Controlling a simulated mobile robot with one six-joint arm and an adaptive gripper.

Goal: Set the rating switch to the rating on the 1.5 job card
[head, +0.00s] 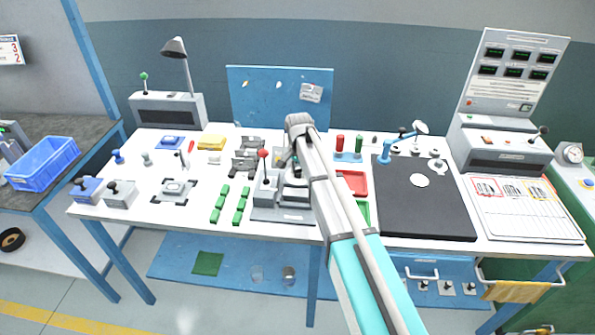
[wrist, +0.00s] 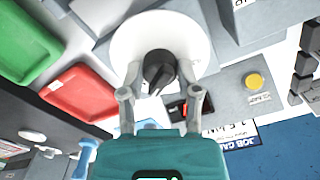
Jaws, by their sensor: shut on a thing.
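The rating switch shows in the wrist view as a black knob (wrist: 158,66) on a white round dial (wrist: 196,32). My gripper (wrist: 160,78) has one finger on each side of the knob and is shut on it. The dial's marks and the knob's setting are not readable. A job card (wrist: 240,136) shows partly at the lower right of the wrist view, with a "1.5" on it; its rating line is too small to read. In the head view a card (head: 311,92) hangs on the blue board (head: 250,98). My arm hides the switch there.
A yellow button (wrist: 254,81) sits right of the dial. A red tray (wrist: 78,92) and a green tray (wrist: 25,48) lie left of it. In the head view, a red-knobbed lever (head: 263,154) stands left of my arm, and a black mat (head: 425,205) lies right.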

